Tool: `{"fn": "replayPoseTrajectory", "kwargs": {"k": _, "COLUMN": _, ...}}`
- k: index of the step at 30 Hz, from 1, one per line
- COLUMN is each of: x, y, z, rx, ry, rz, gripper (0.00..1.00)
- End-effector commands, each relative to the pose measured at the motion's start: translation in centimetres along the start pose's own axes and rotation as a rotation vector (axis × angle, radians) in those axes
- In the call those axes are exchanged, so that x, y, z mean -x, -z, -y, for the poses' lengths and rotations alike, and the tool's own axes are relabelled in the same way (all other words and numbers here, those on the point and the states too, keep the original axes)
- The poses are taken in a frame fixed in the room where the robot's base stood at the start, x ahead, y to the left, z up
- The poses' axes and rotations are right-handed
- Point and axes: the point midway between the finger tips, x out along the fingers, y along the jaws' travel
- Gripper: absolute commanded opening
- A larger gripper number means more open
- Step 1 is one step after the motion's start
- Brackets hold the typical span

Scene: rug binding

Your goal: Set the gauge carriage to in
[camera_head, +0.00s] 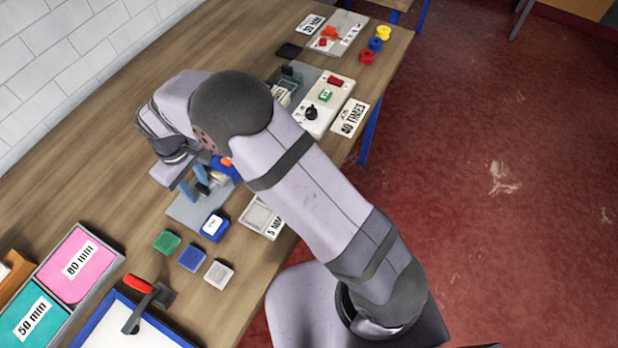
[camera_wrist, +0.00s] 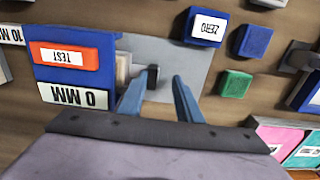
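A grey gauge plate (camera_head: 184,212) lies on the bench below my gripper (camera_head: 195,185). In the wrist view the plate (camera_wrist: 190,55) carries a small dark upright block (camera_wrist: 153,75), which looks like the carriage's handle. My gripper (camera_wrist: 158,80) is open, with its two blue fingers on either side of the dark block in the picture. I cannot tell whether they touch it. A blue box (camera_wrist: 75,85) with an orange TEST panel (camera_wrist: 64,57) and a 0 MM label stands left of the block. A pale piece (camera_wrist: 123,70) shows between them.
A blue ZERO block (camera_head: 212,228) sits at the plate's near edge. Green (camera_head: 166,242), blue (camera_head: 192,258) and grey (camera_head: 219,275) blocks lie nearer. A red-handled tool (camera_head: 140,290) and pink tray (camera_head: 78,264) are at lower left. The bench at left (camera_head: 80,180) is clear.

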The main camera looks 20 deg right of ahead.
Motion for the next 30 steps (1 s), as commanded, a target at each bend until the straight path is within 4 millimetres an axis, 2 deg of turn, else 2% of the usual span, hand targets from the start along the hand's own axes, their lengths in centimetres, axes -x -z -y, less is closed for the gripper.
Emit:
{"fn": "replayPoseTrajectory", "kwargs": {"k": 8, "x": 0.1, "y": -0.1, "z": 5.2, "rx": 0.005, "ry": 0.001, "rz": -0.001, "gripper": 0.31}}
{"fn": "replayPoseTrajectory", "kwargs": {"k": 20, "x": 7.2, "y": 0.1, "z": 4.9, "rx": -0.001, "ry": 0.001, "rz": -0.007, "gripper": 0.31}}
{"fn": "replayPoseTrajectory", "kwargs": {"k": 30, "x": 8.7, "y": -3.8, "z": 0.1, "rx": -0.119, "ry": 0.001, "rz": 0.0, "gripper": 0.31}}
